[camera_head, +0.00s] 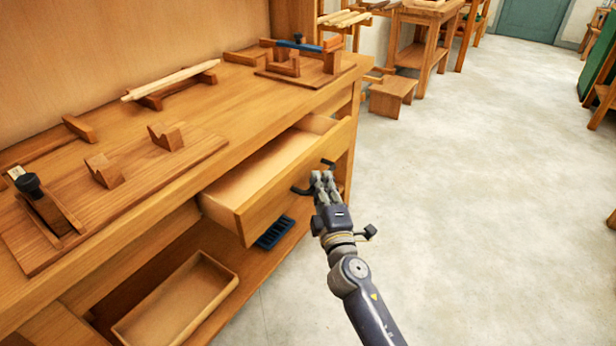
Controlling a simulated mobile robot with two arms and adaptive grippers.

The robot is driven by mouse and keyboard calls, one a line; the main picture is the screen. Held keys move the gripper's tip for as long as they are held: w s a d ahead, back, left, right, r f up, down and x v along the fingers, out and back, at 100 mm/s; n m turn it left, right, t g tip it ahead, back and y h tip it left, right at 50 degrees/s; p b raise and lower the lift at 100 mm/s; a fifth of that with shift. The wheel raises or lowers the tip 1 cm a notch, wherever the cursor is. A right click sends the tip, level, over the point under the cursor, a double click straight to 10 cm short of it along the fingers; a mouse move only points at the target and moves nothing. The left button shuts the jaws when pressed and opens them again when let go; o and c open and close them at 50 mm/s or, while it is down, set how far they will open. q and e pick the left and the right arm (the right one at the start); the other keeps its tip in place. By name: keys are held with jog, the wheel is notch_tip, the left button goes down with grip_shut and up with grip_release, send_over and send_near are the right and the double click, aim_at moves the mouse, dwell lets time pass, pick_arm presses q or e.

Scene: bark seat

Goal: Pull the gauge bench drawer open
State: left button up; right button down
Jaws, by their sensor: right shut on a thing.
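The gauge bench (245,113) is a wooden workbench filling the left of the head view. Its drawer (262,208) stands partly pulled out below the bench top, and the inside that shows is bare. A dark handle (328,163) is on the drawer front. My right gripper (317,182) is shut on the drawer handle, its fingers hiding the middle of it. My left gripper is not in view.
V-notched blocks (167,137) and a clamp (30,186) sit on the bench top, with wooden rods (170,84) behind. A shallow wooden tray (178,300) and a blue tray (275,232) lie on the lower shelf. The floor (480,190) at right is clear.

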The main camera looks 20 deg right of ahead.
jog(key=s+d, duration=0.5)
jog(key=s, duration=0.2)
jog(key=shift+s+d, duration=0.15)
jog(key=shift+d, duration=0.1)
jog(key=c, duration=1.7)
grip_release()
jog(key=shift+o, duration=0.2)
jog(key=shift+s, duration=0.1)
jog(key=s+f, duration=0.1)
jog(key=s, duration=0.6)
jog(key=shift+a, duration=0.45)
